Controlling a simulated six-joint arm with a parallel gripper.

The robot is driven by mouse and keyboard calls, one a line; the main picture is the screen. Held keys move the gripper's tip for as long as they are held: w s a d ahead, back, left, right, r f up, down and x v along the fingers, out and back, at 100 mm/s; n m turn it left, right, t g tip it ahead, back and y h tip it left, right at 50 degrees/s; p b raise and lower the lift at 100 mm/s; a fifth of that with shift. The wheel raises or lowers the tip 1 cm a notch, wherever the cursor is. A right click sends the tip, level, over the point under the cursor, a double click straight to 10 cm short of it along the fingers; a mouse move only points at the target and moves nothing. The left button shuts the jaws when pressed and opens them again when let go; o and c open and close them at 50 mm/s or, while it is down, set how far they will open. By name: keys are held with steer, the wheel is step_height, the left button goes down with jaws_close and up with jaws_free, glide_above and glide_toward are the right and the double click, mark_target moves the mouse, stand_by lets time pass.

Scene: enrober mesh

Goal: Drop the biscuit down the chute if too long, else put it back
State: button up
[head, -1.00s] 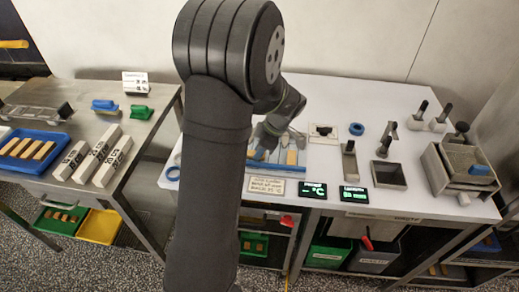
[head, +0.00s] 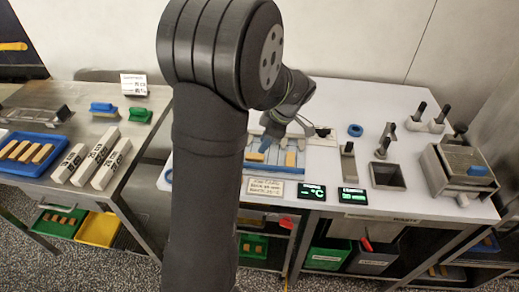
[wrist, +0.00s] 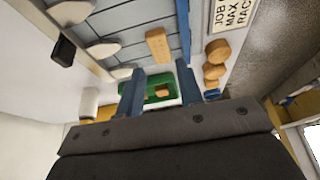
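A tan biscuit (head: 290,158) lies on the mesh section at the front of the white table. It also shows in the wrist view (wrist: 158,45), lying on the grey slatted surface beyond my fingers. My gripper (wrist: 160,92) has its two blue fingers apart, with nothing held between them. In the head view my gripper (head: 263,150) is low over the mesh, left of the biscuit, partly hidden by my arm. A square dark opening (head: 387,176), perhaps the chute, is in the table to the right. A sign (head: 268,187) stands at the front; its text is only partly legible.
Two green-lit displays (head: 312,193) stand at the front edge. A narrow metal holder (head: 348,163), a blue ring (head: 355,130) and a metal box unit (head: 460,172) are to the right. A blue tray (head: 50,140) of biscuits and labelled blocks (head: 104,163) are on the left table.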

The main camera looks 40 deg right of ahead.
mark_target(258, 156)
steer(key=v, duration=0.6)
steer(key=shift+r, duration=0.3)
steer(key=shift+s+f, duration=0.1)
steer(key=x, duration=1.1)
steer(key=shift+f, duration=0.4)
steer(key=shift+r, duration=1.95)
